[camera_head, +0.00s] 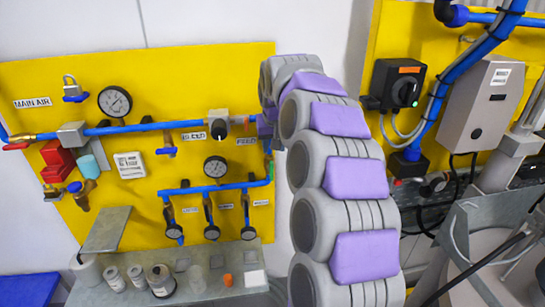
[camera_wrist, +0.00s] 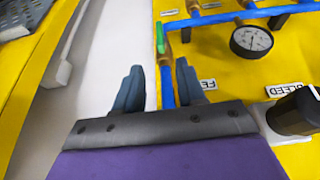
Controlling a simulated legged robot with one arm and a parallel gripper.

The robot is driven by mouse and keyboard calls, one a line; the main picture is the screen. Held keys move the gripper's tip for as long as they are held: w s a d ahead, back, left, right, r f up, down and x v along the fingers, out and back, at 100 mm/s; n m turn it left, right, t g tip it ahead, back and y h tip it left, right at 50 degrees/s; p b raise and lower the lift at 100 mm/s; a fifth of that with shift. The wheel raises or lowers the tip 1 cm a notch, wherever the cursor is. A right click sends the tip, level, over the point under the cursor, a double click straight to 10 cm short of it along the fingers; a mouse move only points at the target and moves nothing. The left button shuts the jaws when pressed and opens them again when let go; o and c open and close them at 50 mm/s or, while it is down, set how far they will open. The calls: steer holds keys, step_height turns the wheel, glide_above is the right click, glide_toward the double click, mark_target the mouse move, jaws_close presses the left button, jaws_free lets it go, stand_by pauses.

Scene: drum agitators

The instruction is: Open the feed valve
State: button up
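The FEED label (camera_head: 246,142) is on the yellow panel in the head view; in the wrist view the label (camera_wrist: 208,85) is partly covered by a finger. A green lever (camera_wrist: 160,38) sits by a brass fitting on the blue pipe, apparently the feed valve's handle. Green also shows at the pipe's right end (camera_head: 270,170) in the head view. My gripper (camera_wrist: 159,65) is open and empty. Its fingers are on either side of the vertical blue pipe, with the green lever beyond the tips. Contact cannot be told. My arm hides part of the panel's right edge.
The BLEED regulator's black knob (camera_wrist: 298,110) is close to my gripper's right. A pressure gauge (camera_wrist: 251,40) is up and right. A lower blue manifold (camera_head: 215,187) carries several small gauges. A grey shelf (camera_head: 200,285) with containers is below. A white wall gap is left of my fingers.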

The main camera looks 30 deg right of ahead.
steer(key=shift+v, duration=1.5)
steer(key=s+a+f+n+g+y+b, duration=0.1)
steer(key=s+a+f+b, duration=0.2)
steer(key=s+a+f, duration=0.5)
steer(key=s+a+f+n+g+b, duration=0.25)
steer(key=s+a+f, duration=0.2)
steer(key=s, duration=0.65)
steer(key=s+a+f+b, duration=0.1)
steer(key=s+f+b, duration=0.1)
steer(key=s+f, duration=0.3)
steer(key=s+a+f+g+b, duration=0.1)
steer(key=s+f, duration=0.4)
steer(key=s, duration=0.6)
steer(key=s+a+f+g+b, duration=0.1)
steer(key=s+a+f+b, duration=0.1)
steer(key=s+f, duration=0.3)
steer(key=s+b, duration=0.1)
steer(key=s, duration=0.2)
steer(key=shift+s+a, duration=0.25)
steer(key=shift+a, duration=0.1)
steer(key=shift+f+g, duration=0.1)
steer(key=shift+g, duration=0.15)
